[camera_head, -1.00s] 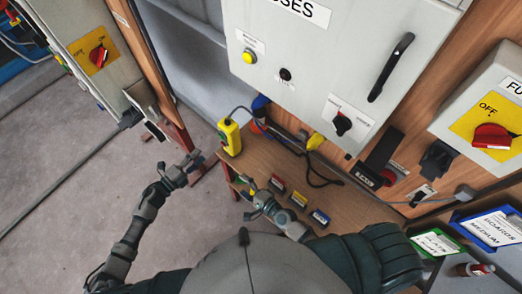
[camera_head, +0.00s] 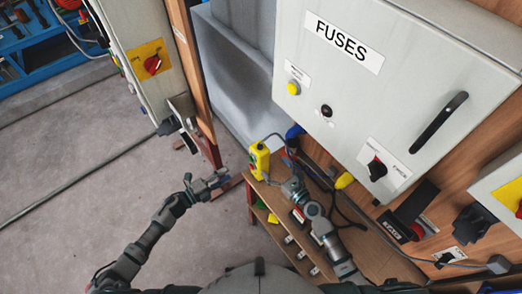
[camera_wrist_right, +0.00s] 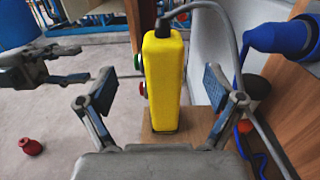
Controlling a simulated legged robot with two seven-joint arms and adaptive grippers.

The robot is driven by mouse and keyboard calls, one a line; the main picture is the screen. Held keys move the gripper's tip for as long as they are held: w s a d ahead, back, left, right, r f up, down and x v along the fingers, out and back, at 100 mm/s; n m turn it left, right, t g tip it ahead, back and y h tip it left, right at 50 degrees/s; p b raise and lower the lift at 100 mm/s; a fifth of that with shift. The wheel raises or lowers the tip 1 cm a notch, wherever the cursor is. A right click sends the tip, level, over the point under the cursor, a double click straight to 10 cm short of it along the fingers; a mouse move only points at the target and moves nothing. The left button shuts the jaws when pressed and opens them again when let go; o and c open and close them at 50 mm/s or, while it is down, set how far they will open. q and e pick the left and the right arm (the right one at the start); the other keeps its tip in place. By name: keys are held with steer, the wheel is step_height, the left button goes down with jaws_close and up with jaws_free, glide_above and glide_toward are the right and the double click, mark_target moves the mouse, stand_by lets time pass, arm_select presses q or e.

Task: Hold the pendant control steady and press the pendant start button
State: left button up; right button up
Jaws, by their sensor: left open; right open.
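The yellow pendant control (camera_head: 259,160) stands upright at the far left end of the wooden shelf, with a grey cable from its top. In the right wrist view the pendant (camera_wrist_right: 166,80) stands between the spread fingers of my right gripper (camera_wrist_right: 160,90), with gaps on both sides. A green button (camera_wrist_right: 138,62) and a red button (camera_wrist_right: 143,88) stick out from its left side. My right gripper (camera_head: 289,184) is open, just right of the pendant. My left gripper (camera_head: 220,181) is open and empty, left of the pendant; it also shows in the right wrist view (camera_wrist_right: 70,62), apart from the buttons.
The grey fuse cabinet (camera_head: 400,90) hangs above the shelf (camera_head: 375,255). A blue plug (camera_wrist_right: 280,38) and its cable are close right of the pendant. A red object (camera_wrist_right: 31,146) shows at lower left in the wrist view.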

mark_target(254, 143)
steer(key=x, duration=0.9)
steer(key=shift+w+d, duration=0.2)
steer(key=shift+w, duration=0.3)
steer(key=shift+w+a, duration=0.15)
steer(key=shift+a, duration=0.4)
steer(key=c, duration=0.3)
arm_select(q)
steer(key=shift+d, duration=0.3)
arm_select(e)
steer(key=shift+d, duration=0.25)
steer(key=c, duration=1.2)
arm_select(q)
steer(key=shift+d, duration=0.1)
steer(key=c, duration=0.7)
arm_select(e)
steer(key=shift+d, duration=0.1)
steer(key=shift+c, duration=0.6)
arm_select(q)
jaws_close()
arm_select(e)
steer(key=shift+f, duration=0.1)
